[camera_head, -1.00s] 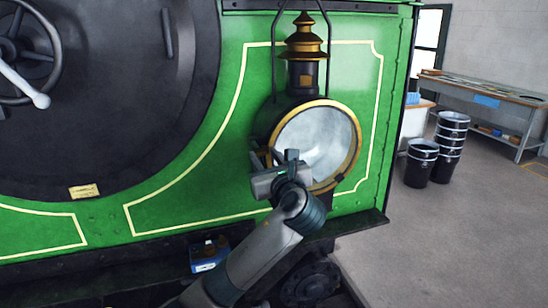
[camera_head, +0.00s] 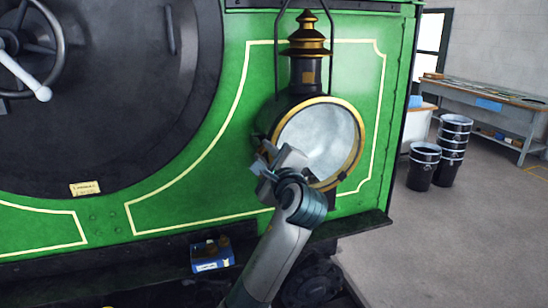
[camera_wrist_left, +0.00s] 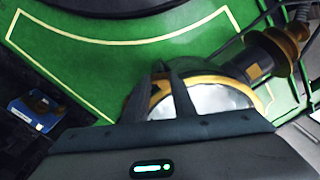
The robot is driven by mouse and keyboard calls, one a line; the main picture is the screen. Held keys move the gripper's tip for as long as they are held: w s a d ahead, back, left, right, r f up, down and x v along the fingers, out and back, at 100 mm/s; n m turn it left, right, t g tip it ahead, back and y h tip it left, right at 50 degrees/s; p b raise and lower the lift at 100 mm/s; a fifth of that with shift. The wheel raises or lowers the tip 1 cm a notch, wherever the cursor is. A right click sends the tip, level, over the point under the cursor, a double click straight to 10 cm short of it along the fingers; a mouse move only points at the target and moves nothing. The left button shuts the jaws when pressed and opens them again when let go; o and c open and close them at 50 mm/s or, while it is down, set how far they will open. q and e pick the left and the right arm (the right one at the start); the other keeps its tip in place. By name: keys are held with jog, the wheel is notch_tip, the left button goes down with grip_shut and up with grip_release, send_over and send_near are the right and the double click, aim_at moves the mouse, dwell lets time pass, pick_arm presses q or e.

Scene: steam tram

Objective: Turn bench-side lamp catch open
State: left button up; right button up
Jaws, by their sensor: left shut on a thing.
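The lamp (camera_head: 318,140) is round, with a brass rim, a pale glass front and a black-and-brass chimney, on the green front of the tram. My left gripper (camera_head: 268,158) is at the lower left edge of its rim, tilted, and shut on the lamp catch. The catch itself is hidden behind my fingers, so its angle cannot be read. In the left wrist view my fingers (camera_wrist_left: 163,78) reach to the brass rim (camera_wrist_left: 215,80) of the lamp. My right gripper is not in view.
A blue box (camera_head: 212,256) sits on the dark ledge below left of the lamp. A white-handled wheel (camera_head: 40,70) is on the black round door at left. Black buckets (camera_head: 423,165) and a workbench (camera_head: 485,98) stand at right, with open floor before them.

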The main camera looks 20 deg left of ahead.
pick_arm(q)
jog(key=n+b, duration=0.2)
jog(key=n, duration=0.3)
jog(key=shift+s+f, duration=0.1)
jog(key=shift+f, duration=0.05)
jog(key=shift+n+b, duration=0.45)
jog(key=shift+n, duration=0.35)
jog(key=o, duration=1.1)
jog(key=shift+c, duration=0.2)
jog(key=shift+s+r, duration=0.2)
jog(key=shift+w, duration=0.15)
